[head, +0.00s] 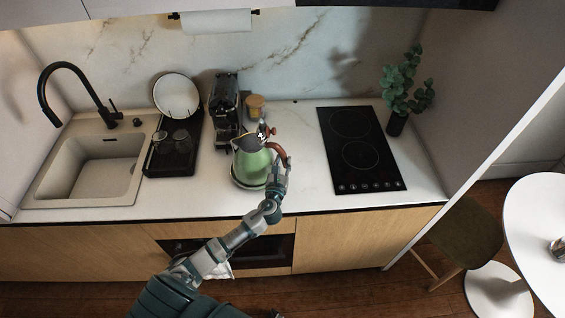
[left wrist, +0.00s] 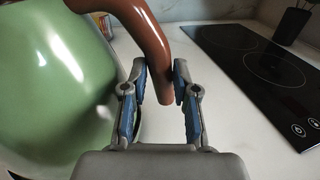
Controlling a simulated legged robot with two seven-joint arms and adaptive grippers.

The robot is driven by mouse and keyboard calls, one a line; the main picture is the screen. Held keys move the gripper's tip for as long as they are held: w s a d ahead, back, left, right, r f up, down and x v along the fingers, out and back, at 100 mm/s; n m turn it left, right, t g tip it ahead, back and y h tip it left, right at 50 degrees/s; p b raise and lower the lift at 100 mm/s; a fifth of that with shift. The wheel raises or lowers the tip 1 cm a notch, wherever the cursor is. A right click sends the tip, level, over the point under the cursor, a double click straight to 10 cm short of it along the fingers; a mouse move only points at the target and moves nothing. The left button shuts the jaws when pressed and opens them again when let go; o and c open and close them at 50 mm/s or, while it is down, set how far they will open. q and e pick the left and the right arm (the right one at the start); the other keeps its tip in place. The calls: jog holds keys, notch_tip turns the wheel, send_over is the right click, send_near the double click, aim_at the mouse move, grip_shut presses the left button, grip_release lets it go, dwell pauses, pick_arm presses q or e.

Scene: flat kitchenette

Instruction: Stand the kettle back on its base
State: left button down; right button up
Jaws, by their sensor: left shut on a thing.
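The kettle (head: 252,160) is green with a dark upper part and a brown handle. It stands upright at, or just above, its round base (head: 236,183), whose rim shows under it on the counter. I cannot tell whether the kettle rests on the base. My left gripper (head: 281,164) is at the kettle's right side, shut on the handle. In the left wrist view, the fingers (left wrist: 163,85) are on either side of the lower end of the brown handle (left wrist: 150,45), with the green body (left wrist: 55,85) to the left. My right gripper is not in view.
A black cooktop (head: 360,150) lies to the right, with a plant (head: 405,90) behind it. A coffee machine (head: 224,105) and a wooden-lidded jar (head: 254,105) stand behind the kettle. A drying rack (head: 172,150) and a sink (head: 90,168) are left. Counter between kettle and cooktop is clear.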

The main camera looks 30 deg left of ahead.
pick_arm(q)
jog(key=c, duration=1.2)
grip_release()
jog(key=shift+r, duration=0.1)
jog(key=shift+s+f, duration=0.1)
jog(key=shift+f, duration=0.2)
jog(key=shift+p+v, duration=0.6)
jog(key=shift+v, duration=0.5)
jog(key=p+v, duration=0.2)
jog(key=v, duration=0.6)
jog(key=shift+s+d+r+p, duration=0.1)
jog(key=shift+s+d+p, duration=0.1)
jog(key=shift+s+p, duration=0.15)
